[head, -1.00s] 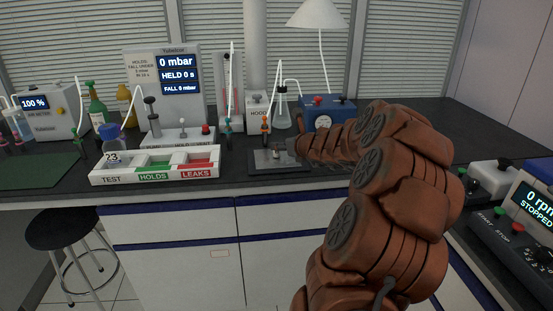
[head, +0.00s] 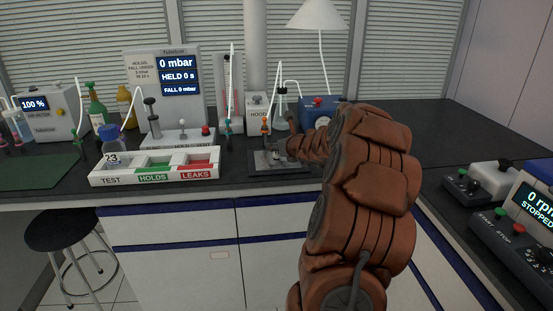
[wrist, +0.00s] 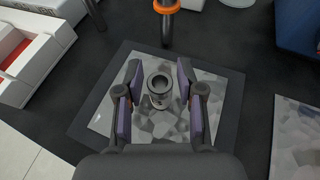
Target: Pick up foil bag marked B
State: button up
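A silvery foil bag (wrist: 215,93) lies flat on a dark square mat (wrist: 84,124) in the wrist view. A short grey round fitting (wrist: 160,86) stands up from its middle. I cannot read a letter on it. In the head view the bag (head: 266,158) lies on the mat at the bench front, partly hidden by my arm. My gripper (wrist: 159,92) is open, with its purple-padded fingers on either side of the fitting and gaps showing. A second foil sheet or bag (wrist: 296,145) lies at the right edge of the wrist view, its marking unreadable.
A white tray (head: 150,180) labelled TEST, HOLDS and LEAKS stands left of the mat. A post with an orange ring (wrist: 166,8) rises just beyond the bag. A blue box (head: 330,112) is behind. The bench at the right back is clear.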

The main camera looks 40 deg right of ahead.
grip_shut()
